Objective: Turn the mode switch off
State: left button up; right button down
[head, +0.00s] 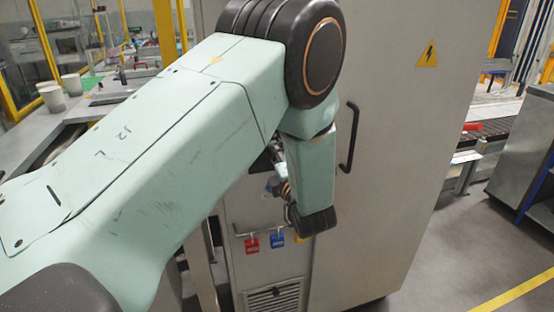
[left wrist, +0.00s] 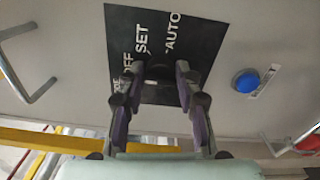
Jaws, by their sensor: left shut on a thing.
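The mode switch (left wrist: 158,69) is a dark knob on a black label plate (left wrist: 201,22) in the left wrist view. White words OFF, SET and AUTO are printed around it, with another partly hidden word at the left. My left gripper (left wrist: 158,92) has its two fingers on either side of the knob and is shut on it. The fingers cover much of the knob, so I cannot tell which word it points to. In the head view my left gripper (head: 277,178) is mostly hidden behind my own arm, at the cabinet front. My right gripper is in neither view.
The grey cabinet (head: 400,150) has a black door handle (head: 350,137) and a warning sign (head: 427,54). A blue button (left wrist: 247,81) sits right of the plate. Open floor (head: 450,255) lies right.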

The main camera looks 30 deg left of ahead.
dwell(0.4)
pick_arm(q)
jog(key=o, duration=1.1)
jog(key=shift+s, duration=0.15)
